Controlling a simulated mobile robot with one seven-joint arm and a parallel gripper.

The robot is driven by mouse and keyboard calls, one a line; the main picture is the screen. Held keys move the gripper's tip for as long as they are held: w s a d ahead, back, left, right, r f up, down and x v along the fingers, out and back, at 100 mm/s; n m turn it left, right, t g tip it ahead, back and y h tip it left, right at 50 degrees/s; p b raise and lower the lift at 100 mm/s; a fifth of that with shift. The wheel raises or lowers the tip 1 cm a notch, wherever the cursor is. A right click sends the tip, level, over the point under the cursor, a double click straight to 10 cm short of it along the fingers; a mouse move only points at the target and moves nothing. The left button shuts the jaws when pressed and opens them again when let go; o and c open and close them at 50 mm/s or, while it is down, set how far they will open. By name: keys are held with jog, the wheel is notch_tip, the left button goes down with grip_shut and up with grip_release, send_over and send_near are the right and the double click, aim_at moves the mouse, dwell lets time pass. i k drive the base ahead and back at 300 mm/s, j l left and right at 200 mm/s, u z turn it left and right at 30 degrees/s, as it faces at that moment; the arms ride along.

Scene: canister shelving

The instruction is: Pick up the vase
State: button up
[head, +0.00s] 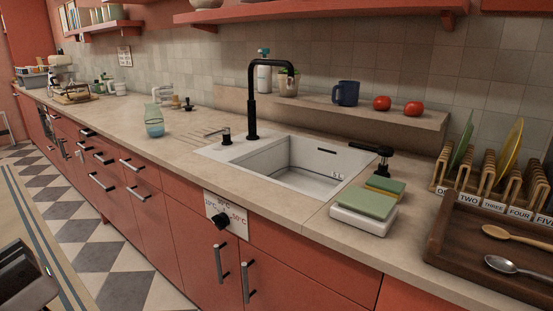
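The likeliest vase is a small pale green vessel (152,112) on the countertop, left of the sink. It looks upright, with a narrow neck and a wider body. A blue-teal rounded part (155,129) shows at its bottom; I cannot tell whether this is its base or a separate bowl in front. Nothing touches it from above.
The counter (205,120) is bare just right of the vessel. A white jar-like item (163,94) and a black-handled item (188,104) stand behind it. The black faucet (252,105) and sink (300,165) are right. An unclear dark object (25,280) is at lower left.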

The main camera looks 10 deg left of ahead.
aim_at(153, 119)
jog(key=i+j+z, duration=0.1)
jog(key=j, duration=0.3)
jog(key=i+j, duration=0.25)
jog(key=j, duration=0.15)
jog(key=i+j+z, duration=0.15)
jog(key=j, duration=0.25)
jog(key=i+j+z, duration=0.1)
jog(key=j, duration=0.3)
jog(key=i+j, duration=0.15)
jog(key=j, duration=0.25)
jog(key=i+j, duration=0.15)
jog(key=j, duration=0.25)
jog(key=i+j, duration=0.1)
jog(key=j, duration=0.3)
jog(key=i+j, duration=0.15)
jog(key=j, duration=0.25)
jog(key=i+j, duration=0.15)
jog(key=j, duration=0.25)
jog(key=i+j+z, duration=0.1)
jog(key=j, duration=0.3)
jog(key=i+j, duration=0.15)
jog(key=j, duration=0.3)
jog(key=i+j, duration=0.1)
jog(key=j, duration=0.3)
